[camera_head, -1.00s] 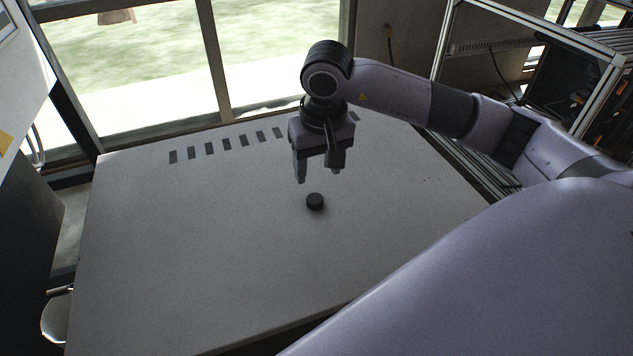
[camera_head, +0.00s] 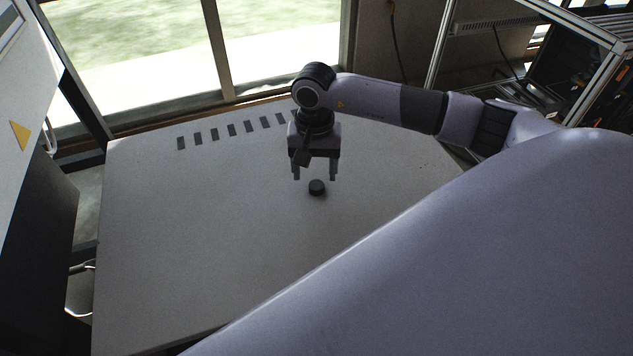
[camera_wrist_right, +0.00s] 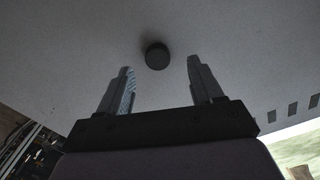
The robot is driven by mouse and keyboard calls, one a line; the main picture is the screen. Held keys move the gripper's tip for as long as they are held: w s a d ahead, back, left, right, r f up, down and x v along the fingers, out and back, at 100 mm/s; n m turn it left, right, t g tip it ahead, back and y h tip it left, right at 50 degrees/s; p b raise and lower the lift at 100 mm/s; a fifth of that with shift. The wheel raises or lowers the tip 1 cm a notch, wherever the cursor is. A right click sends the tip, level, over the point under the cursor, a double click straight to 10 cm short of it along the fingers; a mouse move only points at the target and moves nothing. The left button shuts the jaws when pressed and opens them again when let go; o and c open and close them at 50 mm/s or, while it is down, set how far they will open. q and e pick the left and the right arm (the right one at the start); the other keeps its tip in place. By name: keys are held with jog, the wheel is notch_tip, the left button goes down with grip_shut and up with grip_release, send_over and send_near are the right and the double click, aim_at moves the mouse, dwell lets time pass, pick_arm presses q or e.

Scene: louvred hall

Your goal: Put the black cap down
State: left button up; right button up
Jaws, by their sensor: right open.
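The black cap (camera_head: 317,187) is a small dark disc lying on the pale table top (camera_head: 210,240). My right gripper (camera_head: 314,177) is open and empty, fingers pointing down, just behind and above the cap in the head view. In the right wrist view the cap (camera_wrist_right: 157,55) shows beyond the two spread fingertips (camera_wrist_right: 160,72), roughly midway between them and apart from both. My left gripper is in neither view.
A row of several dark slots (camera_head: 230,131) runs along the table's back edge, left of the gripper. A metal frame rack (camera_head: 445,50) stands behind at the right. The left and front of the table are clear.

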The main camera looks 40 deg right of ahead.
aim_at(316, 185)
notch_tip(316, 185, down, 4)
jog(key=shift+d, duration=0.15)
jog(key=c, duration=1.2)
notch_tip(316, 185, up, 19)
jog(key=s+a+f+n+p, duration=0.2)
jog(key=s+a+f+n, duration=0.1)
jog(key=s+a+n, duration=0.2)
jog(key=a+n, duration=0.2)
jog(key=shift+a, duration=0.4)
